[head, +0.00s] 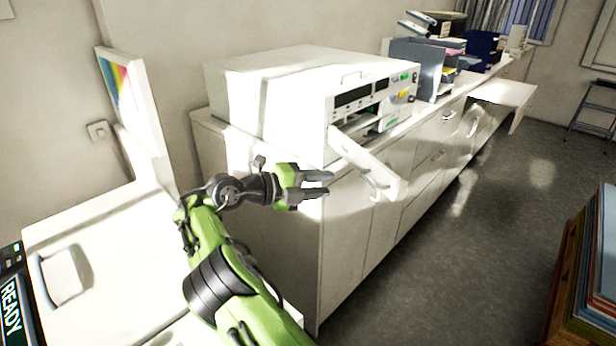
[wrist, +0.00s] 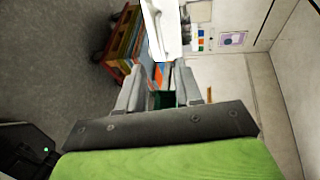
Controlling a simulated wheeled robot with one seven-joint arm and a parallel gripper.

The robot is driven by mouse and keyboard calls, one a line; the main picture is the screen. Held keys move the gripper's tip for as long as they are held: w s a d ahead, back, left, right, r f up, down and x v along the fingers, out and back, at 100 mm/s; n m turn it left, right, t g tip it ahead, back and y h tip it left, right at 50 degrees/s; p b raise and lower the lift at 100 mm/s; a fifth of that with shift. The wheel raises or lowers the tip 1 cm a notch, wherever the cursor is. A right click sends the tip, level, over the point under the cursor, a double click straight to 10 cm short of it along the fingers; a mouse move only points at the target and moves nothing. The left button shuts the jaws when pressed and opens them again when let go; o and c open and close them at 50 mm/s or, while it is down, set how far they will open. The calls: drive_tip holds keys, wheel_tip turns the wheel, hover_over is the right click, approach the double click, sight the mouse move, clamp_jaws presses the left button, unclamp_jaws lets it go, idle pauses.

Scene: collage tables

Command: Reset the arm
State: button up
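My gripper (head: 318,184) is at the end of my green arm, in the middle of the head view. It is in front of the white cabinet's near end, left of a white flap (head: 365,165) that hangs open on the white machine (head: 300,95). In the wrist view my gripper (wrist: 162,85) shows two grey fingers apart, with a gap between them and nothing held. A white part (wrist: 162,28) juts into the wrist view just beyond the fingertips. I cannot tell whether it touches them.
A long white cabinet row (head: 410,185) runs to the back right, with trays (head: 430,60) on top. A white unit (head: 110,265) with a "READY" display stands at the left. A stack of coloured boards (head: 590,270) is at the right. The grey floor (head: 480,230) between is clear.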

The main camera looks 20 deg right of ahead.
drive_tip(key=p+v, duration=0.1)
drive_tip(key=v, duration=0.2)
drive_tip(key=shift+a+r, duration=0.1)
drive_tip(key=shift+a, duration=0.25)
